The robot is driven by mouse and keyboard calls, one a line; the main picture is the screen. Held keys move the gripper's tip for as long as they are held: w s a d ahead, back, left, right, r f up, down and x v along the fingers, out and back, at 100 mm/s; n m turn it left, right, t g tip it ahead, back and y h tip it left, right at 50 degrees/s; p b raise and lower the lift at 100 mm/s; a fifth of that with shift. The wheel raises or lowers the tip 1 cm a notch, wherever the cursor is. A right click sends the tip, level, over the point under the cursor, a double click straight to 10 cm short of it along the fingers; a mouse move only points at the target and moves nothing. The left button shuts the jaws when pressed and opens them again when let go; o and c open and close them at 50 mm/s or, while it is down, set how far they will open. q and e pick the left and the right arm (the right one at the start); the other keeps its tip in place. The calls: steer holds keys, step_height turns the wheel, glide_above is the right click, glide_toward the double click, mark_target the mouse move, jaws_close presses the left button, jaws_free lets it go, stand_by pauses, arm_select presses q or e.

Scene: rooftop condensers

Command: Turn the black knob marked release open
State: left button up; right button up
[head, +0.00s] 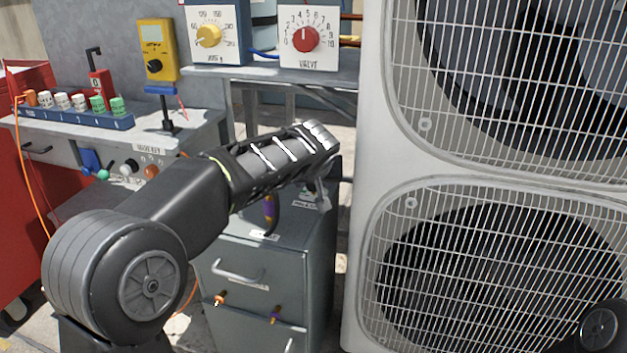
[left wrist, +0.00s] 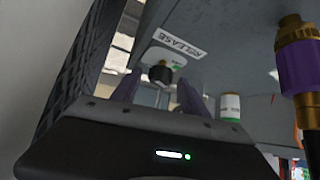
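In the left wrist view the black knob (left wrist: 160,73) sits on a grey panel just below a white label reading RELEASE (left wrist: 180,43). My left gripper (left wrist: 158,84) is open, with its two fingers apart on either side of the knob in the picture. I cannot tell whether they touch it. My right gripper is not in view.
A purple and brass fitting (left wrist: 300,65) and a green-and-white cylinder (left wrist: 230,107) are right of the fingers. The large condenser (head: 375,130) stands close on the right. A bench (head: 205,125) with a yellow meter (head: 158,48) and a red VALVE dial (head: 304,39) lie behind.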

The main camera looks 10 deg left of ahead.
arm_select(q)
steer(key=p+v, duration=0.1)
steer(key=v, duration=0.6)
steer(key=shift+r, duration=0.15)
steer(key=shift+s+d+r, duration=0.1)
steer(key=shift+s+r, duration=0.05)
steer(key=shift+s, duration=0.1)
